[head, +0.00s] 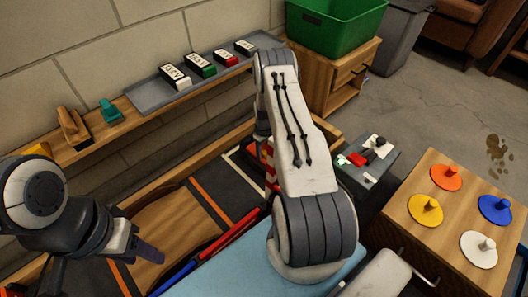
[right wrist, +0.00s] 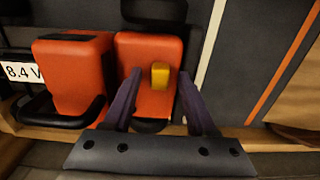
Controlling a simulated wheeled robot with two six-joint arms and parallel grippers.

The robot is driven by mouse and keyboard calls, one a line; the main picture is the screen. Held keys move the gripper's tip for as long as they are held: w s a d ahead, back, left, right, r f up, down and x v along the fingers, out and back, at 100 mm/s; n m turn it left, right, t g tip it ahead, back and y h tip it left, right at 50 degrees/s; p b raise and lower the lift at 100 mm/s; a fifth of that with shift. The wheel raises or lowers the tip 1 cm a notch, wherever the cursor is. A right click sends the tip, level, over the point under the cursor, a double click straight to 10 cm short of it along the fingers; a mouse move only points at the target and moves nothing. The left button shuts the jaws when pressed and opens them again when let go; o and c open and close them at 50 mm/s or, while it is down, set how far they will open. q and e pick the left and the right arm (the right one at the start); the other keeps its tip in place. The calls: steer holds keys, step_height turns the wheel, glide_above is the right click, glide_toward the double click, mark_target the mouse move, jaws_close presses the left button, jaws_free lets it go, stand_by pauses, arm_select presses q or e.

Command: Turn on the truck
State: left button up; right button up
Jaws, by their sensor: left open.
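In the right wrist view, a small yellow block-shaped part (right wrist: 160,77) sits on an orange body (right wrist: 146,52) with black parts at its ends. My right gripper (right wrist: 160,72) points at it, with its two purple fingers apart on either side of the yellow part and gaps showing. In the head view, my right arm covers its own gripper and whatever lies beneath it. My left gripper (head: 138,249) is at the lower left, open and empty, above a wooden ramp (head: 160,225). I cannot make out a whole truck in either view.
A second orange body (right wrist: 72,75) stands beside a white "8.4 V" label (right wrist: 22,72). A wall shelf (head: 140,112) holds several small labelled blocks. A green bin (head: 335,25) stands on a wooden cabinet. A table (head: 445,215) with coloured knobbed discs is at the right.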

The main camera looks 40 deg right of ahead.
jaws_close()
stand_by(1.3)
